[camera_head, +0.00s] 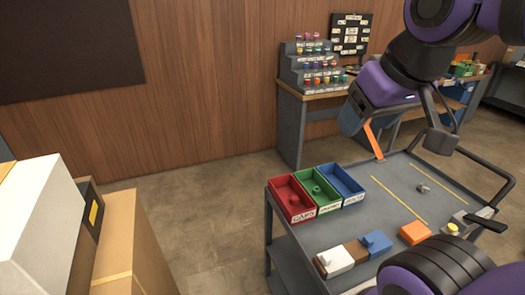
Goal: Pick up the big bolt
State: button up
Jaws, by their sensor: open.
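A small grey metal part (423,188), which looks like the bolt, lies on the right part of the grey cart top (384,197), between two yellow lines. It is too small to make out its thread or exact shape. My gripper (410,152) hangs above the back of the cart, at the end of my purple arm. Its jaws are open, and I see nothing held between them. It is apart from the grey part, which lies lower and nearer in the picture.
Red (283,186), green (325,209) and blue (351,194) bins stand at the cart's left. White (335,262), blue (376,243) and orange (415,232) blocks line its front edge. A black handle (487,223) is at right. Cardboard boxes (118,240) stand at far left.

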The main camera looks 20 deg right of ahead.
aim_at(422, 188)
jog(key=k+z, duration=0.1)
jog(key=z, duration=0.3)
jog(key=k+z, duration=0.1)
jog(key=z, duration=0.25)
jog(key=k+z, duration=0.1)
jog(key=z, duration=0.65)
jog(key=i+l+u, duration=0.2)
jog(key=l, duration=0.15)
jog(key=i+l+u, duration=0.15)
jog(key=l, duration=0.25)
jog(key=i+l+u, duration=0.2)
jog(key=l, duration=0.2)
jog(key=i+l+u, duration=0.15)
jog(key=l, duration=0.3)
jog(key=l+u, duration=0.2)
jog(key=l, duration=0.2)
jog(key=i, duration=0.05)
